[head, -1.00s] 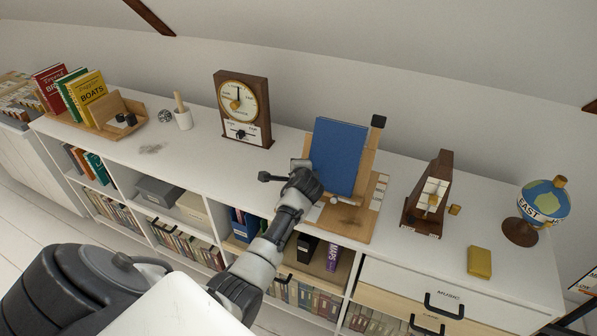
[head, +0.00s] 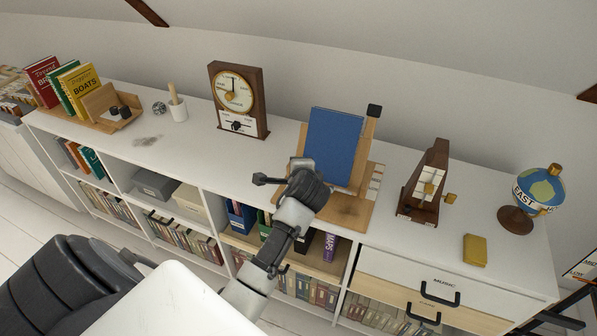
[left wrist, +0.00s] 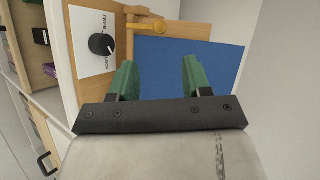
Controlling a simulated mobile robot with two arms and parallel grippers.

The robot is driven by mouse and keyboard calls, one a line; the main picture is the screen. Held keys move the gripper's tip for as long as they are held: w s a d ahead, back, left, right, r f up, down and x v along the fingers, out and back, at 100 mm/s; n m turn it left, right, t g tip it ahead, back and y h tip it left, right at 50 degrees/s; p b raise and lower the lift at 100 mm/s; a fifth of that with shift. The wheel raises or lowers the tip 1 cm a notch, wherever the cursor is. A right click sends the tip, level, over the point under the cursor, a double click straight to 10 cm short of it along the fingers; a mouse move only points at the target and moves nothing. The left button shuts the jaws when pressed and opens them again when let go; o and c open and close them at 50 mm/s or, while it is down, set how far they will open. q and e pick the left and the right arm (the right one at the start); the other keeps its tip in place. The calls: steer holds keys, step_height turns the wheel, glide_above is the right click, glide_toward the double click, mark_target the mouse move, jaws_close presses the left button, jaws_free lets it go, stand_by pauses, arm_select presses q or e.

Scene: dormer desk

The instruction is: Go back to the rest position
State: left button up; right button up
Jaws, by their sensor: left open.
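My left gripper (head: 302,165) is in front of the lower left of a blue book (head: 335,147), which leans on a wooden stand (head: 367,170) on the white cabinet top. In the left wrist view my left gripper (left wrist: 158,68) has two green fingers, spread apart with nothing between them. The blue book (left wrist: 175,75) fills the view behind the fingers. Whether the fingers touch it, I cannot tell. The arm hides part of the stand's base. My right gripper is not in view.
A wooden clock (head: 238,100) stands left of the stand. A dark wooden metronome-like object (head: 424,185), a globe (head: 540,190) and a yellow block (head: 475,250) are to the right. Books (head: 78,85) and a white cup (head: 178,108) are at the left. A black knob (left wrist: 101,43) is near the gripper.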

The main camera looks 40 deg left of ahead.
arm_select(q)
steer(key=shift+s, duration=0.15)
stand_by(0.4)
steer(key=s+d+f+n+g+h, duration=0.25)
steer(key=s+d, duration=0.25)
steer(key=s, duration=0.5)
steer(key=s+d+f+n+g+h, duration=0.1)
steer(key=s+d+f+n+h, duration=0.15)
steer(key=s+d, duration=0.55)
steer(key=s+d+f+n+g+h, duration=0.1)
steer(key=s+d+n+g+h, duration=0.2)
steer(key=s, duration=0.9)
steer(key=s+f+x, duration=0.1)
steer(key=s+x, duration=0.2)
steer(key=x, duration=0.9)
steer(key=s+d+x, duration=0.1)
steer(key=s+x, duration=0.1)
steer(key=x, duration=0.9)
steer(key=s+a+f+g, duration=0.1)
steer(key=s+a+f, duration=0.2)
steer(key=s+f, duration=1.4)
steer(key=shift+f, duration=0.65)
